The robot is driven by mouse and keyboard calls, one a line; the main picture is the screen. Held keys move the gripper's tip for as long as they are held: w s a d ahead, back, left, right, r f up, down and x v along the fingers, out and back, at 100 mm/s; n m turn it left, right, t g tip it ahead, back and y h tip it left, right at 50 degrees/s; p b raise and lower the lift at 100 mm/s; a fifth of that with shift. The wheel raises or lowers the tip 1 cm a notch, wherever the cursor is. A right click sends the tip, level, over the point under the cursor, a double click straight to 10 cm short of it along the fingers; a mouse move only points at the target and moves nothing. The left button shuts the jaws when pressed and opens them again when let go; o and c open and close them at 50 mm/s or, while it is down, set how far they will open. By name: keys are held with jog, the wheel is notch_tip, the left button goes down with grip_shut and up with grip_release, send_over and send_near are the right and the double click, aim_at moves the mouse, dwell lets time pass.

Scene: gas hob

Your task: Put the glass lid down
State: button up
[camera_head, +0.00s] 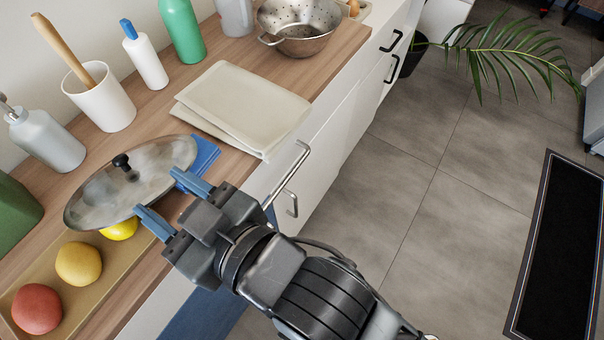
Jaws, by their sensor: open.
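The glass lid (152,180) is a round, greyish, see-through disc with a black knob (121,161) on top. It is over the wooden counter, overlapping a blue item (206,153) at its right and a lemon (119,230) at its near edge. I cannot tell whether it lies flat or leans on these. My gripper (168,194) is open, with its two blue-grey fingers spread at the lid's near right rim. The fingertips are at or very close to the rim; contact is unclear. The knob is outside the fingers.
A tan tray (112,262) with yellow and red fruit stands at the near left. A white utensil cup (104,104), bottles and a soap dispenser (46,139) line the wall. A folded beige cloth (245,105) and a steel colander (300,27) lie farther along the counter.

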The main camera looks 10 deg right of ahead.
jog(key=s+d+f+m+t+h, duration=0.2)
jog(key=d+f+h, duration=0.1)
jog(key=d, duration=0.8)
jog(key=s+d+f+m+t+h, duration=0.2)
jog(key=s+d+f+m+h, duration=0.15)
jog(key=d, duration=0.75)
jog(key=s+d+r+m+h, duration=0.2)
jog(key=s+d+m+h, duration=0.2)
jog(key=s+d, duration=0.8)
jog(key=shift+s+r+h, duration=0.2)
jog(key=shift+s+h, duration=0.65)
jog(key=shift+s, duration=0.35)
jog(key=shift+o, duration=0.4)
jog(key=shift+s+d+r+m, duration=0.1)
jog(key=shift+s+r+m, duration=0.15)
jog(key=shift+s, duration=0.1)
jog(key=shift+w, duration=0.1)
